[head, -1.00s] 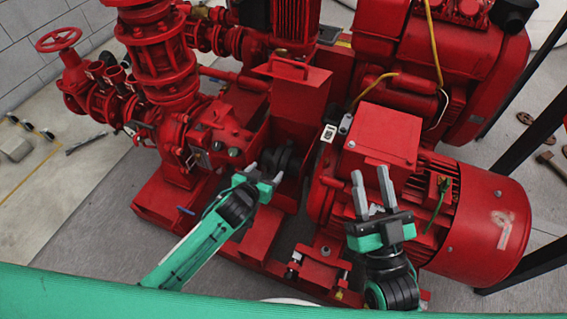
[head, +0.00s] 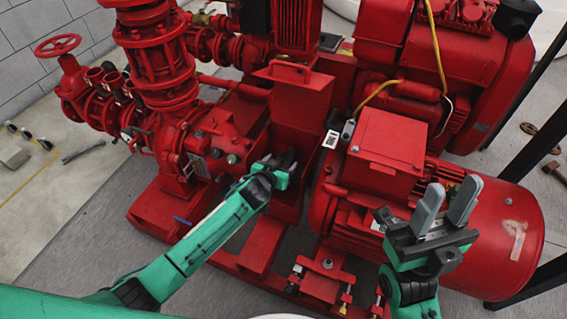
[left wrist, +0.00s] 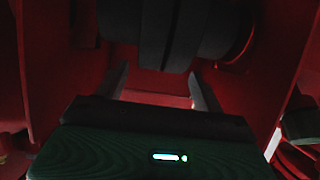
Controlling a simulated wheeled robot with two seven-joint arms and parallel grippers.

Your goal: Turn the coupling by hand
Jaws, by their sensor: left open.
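The dark coupling (left wrist: 165,35) fills the top middle of the left wrist view, inside the red guard between pump and motor. In the head view my left gripper hides most or all of it. My left gripper (head: 280,162) reaches into the guard opening. In the left wrist view its two fingers are spread, one on each side below the coupling, with a gap between them. I cannot tell whether they touch it. My right gripper (head: 453,190) has its two fingers apart, pointing up, empty, in front of the red motor (head: 490,230).
The red guard box (head: 297,105) rises right behind my left gripper. The red pump (head: 205,150) stands to its left. A red terminal box (head: 388,150) sits on the motor, and a red engine (head: 440,60) stands behind. Grey floor lies open at the left.

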